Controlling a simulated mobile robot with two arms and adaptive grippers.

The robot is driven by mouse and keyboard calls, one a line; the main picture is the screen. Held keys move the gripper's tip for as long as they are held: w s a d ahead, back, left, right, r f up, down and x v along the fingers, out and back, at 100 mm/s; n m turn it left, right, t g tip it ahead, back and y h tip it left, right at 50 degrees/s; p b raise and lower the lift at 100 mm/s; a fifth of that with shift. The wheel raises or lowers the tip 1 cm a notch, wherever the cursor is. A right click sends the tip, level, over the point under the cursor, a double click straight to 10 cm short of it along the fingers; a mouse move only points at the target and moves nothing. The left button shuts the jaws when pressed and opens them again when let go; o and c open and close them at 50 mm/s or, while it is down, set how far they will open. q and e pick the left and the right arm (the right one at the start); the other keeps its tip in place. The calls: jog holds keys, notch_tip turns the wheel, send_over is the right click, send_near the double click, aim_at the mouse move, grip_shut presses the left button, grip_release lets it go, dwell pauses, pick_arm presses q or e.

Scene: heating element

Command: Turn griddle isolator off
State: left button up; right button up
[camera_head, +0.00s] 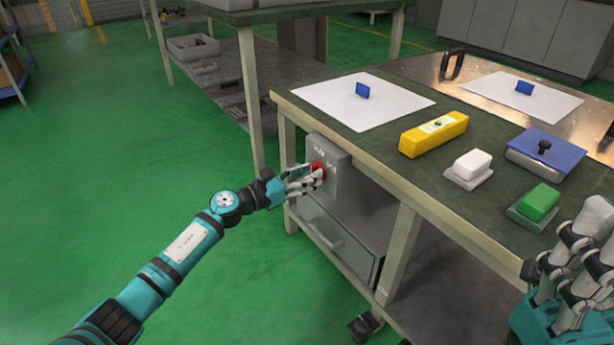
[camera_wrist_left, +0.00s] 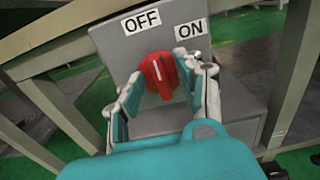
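The isolator is a grey box (camera_head: 344,180) on the side of the green-topped table. Its red knob (camera_wrist_left: 160,76) faces the left wrist camera and has a white line. Above the knob, the OFF label (camera_wrist_left: 142,21) is at the left and the ON label (camera_wrist_left: 190,29) at the right. The white line points up, a little towards OFF. My left gripper (camera_head: 312,177) is at the knob, its fingers on both sides. I cannot tell whether they press on it. In the head view they partly hide the knob. My right gripper (camera_head: 572,250) is above the table's near right corner.
On the table top (camera_head: 397,175) are a yellow block (camera_head: 433,134), a white block (camera_head: 472,164), a green block (camera_head: 540,202), a blue-lidded box (camera_head: 545,150) and white sheets (camera_head: 350,105). A drawer (camera_head: 335,240) is below the isolator. Green floor at the left is clear.

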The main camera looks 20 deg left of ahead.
pick_arm(q)
grip_shut()
